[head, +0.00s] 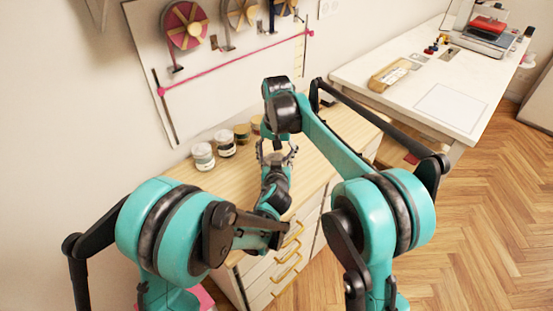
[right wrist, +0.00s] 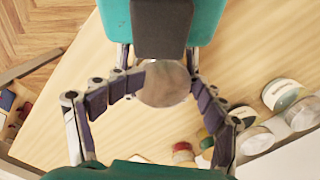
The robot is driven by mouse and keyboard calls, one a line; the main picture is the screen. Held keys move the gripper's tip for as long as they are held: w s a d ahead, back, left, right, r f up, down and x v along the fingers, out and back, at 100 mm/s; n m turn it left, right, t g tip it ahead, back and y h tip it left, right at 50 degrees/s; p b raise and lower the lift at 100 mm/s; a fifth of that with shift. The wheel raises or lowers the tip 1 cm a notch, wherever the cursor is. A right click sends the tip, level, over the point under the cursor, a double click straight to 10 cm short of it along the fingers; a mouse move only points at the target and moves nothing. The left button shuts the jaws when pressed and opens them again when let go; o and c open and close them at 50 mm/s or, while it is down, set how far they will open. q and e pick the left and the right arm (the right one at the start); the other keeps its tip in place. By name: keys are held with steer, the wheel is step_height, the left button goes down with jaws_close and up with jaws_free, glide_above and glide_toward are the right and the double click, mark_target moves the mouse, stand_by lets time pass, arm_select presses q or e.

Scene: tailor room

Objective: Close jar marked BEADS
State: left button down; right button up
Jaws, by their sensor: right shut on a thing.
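A round brownish-grey disc, seemingly a jar lid (right wrist: 165,84), shows in the right wrist view between the fingertips of my right gripper (right wrist: 163,86). The fingers press it from both sides. My left gripper (head: 277,153) is over the wooden cabinet top in the head view, its fingers pointing away from me. In the right wrist view it comes in from the top, with its fingers spread either side of the disc and their tips hidden. Whatever is under the disc is hidden. I can read no BEADS label.
Several jars stand along the wall on the cabinet top (head: 234,172), including a white-lidded jar (head: 203,155) and another jar (head: 225,145). Beyond, a white table (head: 349,74) holds a tray (head: 391,75) and a machine (head: 486,30). Open wooden floor lies right.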

steer(key=shift+d, duration=0.2)
steer(key=shift+d+r, duration=0.1)
steer(key=shift+d, duration=0.3)
steer(key=shift+o, duration=0.2)
steer(key=shift+d, duration=0.1)
steer(key=shift+h, duration=0.3)
steer(key=o, duration=0.4)
steer(key=shift+a+f+g+h, duration=0.15)
steer(key=shift+a+f+h, duration=0.05)
steer(key=shift+h, duration=0.35)
steer(key=shift+a+f+g+h, duration=0.15)
steer(key=shift+h, duration=0.4)
steer(key=shift+o, duration=0.8)
steer(key=shift+f+h, duration=0.15)
steer(key=shift+h, duration=0.45)
steer(key=h, duration=0.1)
steer(key=g+h, duration=0.1)
steer(key=shift+f+h, duration=0.2)
steer(key=shift+h, duration=0.1)
steer(key=shift+c, duration=0.7)
steer(key=shift+c, duration=0.8)
